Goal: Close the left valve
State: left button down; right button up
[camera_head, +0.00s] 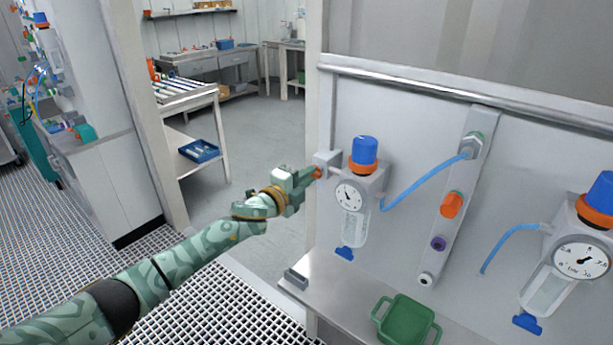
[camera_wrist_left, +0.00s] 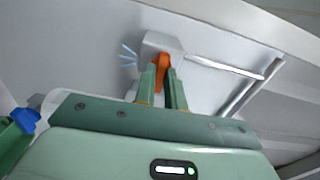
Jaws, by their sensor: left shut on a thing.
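The left valve's orange handle (camera_head: 318,172) shows at the fingertips in the head view. It sits on a pale grey block (camera_head: 325,158) at the left side of the left gauge unit (camera_head: 350,193). My left gripper (camera_head: 309,175) is shut on the handle. In the left wrist view the orange handle (camera_wrist_left: 162,66) stands upright between the two green fingers of my left gripper (camera_wrist_left: 163,80), partly hidden by them. My right gripper is not in view.
The left unit has a blue knob (camera_head: 364,151) on top and a blue hose (camera_head: 425,183) to the wall strip. A second gauge unit (camera_head: 570,262) is at the right. A green tray (camera_head: 405,321) lies on the shelf (camera_head: 340,297) below. An open doorway lies left of the panel.

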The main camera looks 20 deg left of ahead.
pick_arm(q)
jog(key=shift+f+m, duration=0.15)
jog(key=shift+m, duration=0.15)
jog(key=c, duration=1.5)
grip_release()
jog(key=shift+o, duration=0.2)
jog(key=p+v, duration=0.2)
jog(key=v, duration=1.4)
jog(key=shift+s, duration=0.2)
